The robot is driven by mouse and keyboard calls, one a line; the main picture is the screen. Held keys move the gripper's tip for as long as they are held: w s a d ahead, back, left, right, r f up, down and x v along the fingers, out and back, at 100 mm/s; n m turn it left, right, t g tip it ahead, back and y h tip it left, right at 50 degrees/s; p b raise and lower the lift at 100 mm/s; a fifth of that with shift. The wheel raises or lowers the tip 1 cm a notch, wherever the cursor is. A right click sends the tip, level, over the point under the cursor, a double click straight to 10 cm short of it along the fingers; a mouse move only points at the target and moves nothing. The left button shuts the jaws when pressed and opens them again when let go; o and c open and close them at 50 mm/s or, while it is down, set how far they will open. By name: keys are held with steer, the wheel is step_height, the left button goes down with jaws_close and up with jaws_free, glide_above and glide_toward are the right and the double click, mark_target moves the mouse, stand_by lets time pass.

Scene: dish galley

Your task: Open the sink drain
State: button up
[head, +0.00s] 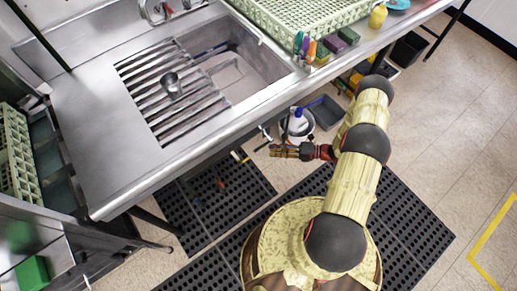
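The steel sink (262,62) is set into the counter at the upper middle, with a slatted rack (165,95) over its left part. I cannot make out the drain opening in the basin.
A metal cup (171,84) stands on the rack. Black mats (400,225) cover the floor.

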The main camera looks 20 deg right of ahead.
mark_target(259, 148)
steer(key=shift+m, duration=0.6)
steer(key=b+x, duration=0.1)
steer(key=x, duration=0.6)
steer(key=shift+w+a+r+b, duration=0.1)
steer(key=shift+a+b, duration=0.3)
steer(key=shift+c, duration=0.5)
jaws_close()
